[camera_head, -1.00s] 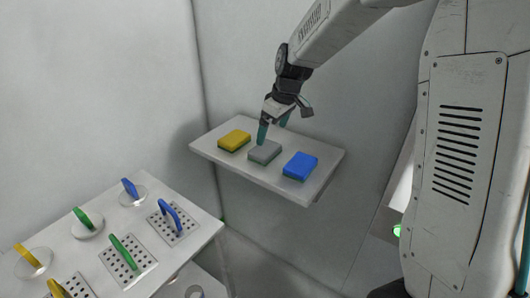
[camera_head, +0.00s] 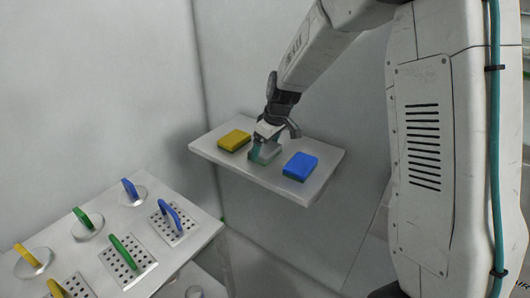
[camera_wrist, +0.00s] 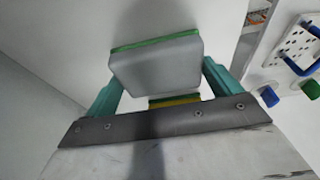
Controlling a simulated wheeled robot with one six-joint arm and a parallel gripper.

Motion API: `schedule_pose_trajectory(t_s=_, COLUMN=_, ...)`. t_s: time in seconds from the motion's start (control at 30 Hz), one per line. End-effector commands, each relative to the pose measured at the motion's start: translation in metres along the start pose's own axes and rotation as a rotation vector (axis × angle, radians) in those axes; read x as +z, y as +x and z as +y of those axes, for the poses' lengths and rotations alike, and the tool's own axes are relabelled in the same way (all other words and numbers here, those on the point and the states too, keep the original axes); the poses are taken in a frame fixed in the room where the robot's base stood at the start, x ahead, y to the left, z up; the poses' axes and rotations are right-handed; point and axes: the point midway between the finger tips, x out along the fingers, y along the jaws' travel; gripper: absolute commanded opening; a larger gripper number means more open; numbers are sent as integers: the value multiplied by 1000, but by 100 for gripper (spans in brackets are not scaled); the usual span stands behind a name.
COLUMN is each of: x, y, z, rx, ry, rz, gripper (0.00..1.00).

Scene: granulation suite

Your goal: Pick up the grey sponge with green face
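The grey sponge with green face (camera_head: 265,154) lies on the white wall shelf (camera_head: 318,186), between a yellow sponge and a blue sponge. In the wrist view the grey sponge (camera_wrist: 158,66) shows its grey body with a green layer along its far edge. My gripper (camera_head: 262,150) is down at the grey sponge and partly hides it. In the wrist view its two teal fingers (camera_wrist: 162,84) stand apart, one on each side of the sponge.
The yellow sponge (camera_head: 234,140) is close on the left and the blue sponge (camera_head: 300,166) on the right of the same shelf. A white table (camera_head: 205,238) at lower left holds round lids and perforated plates with coloured handles. Walls stand behind the shelf.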

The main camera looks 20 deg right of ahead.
Motion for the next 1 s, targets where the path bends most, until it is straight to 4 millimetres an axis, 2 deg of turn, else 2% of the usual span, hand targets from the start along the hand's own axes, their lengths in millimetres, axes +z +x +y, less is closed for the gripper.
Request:
schedule_pose_trajectory(t_s=0.07, x=0, y=0, z=0, rx=0, ry=0, rz=0, gripper=65)
schedule_pose_trajectory(t_s=0.37, x=-1, y=-4, z=0, rx=0, ry=0, rz=1, gripper=65)
schedule_pose_trajectory(t_s=0.67, x=-10, y=-35, z=0, rx=1, ry=-1, rz=2, gripper=65)
schedule_pose_trajectory(t_s=1.0, x=49, y=-59, z=-46, rx=0, ry=1, rz=0, gripper=65)
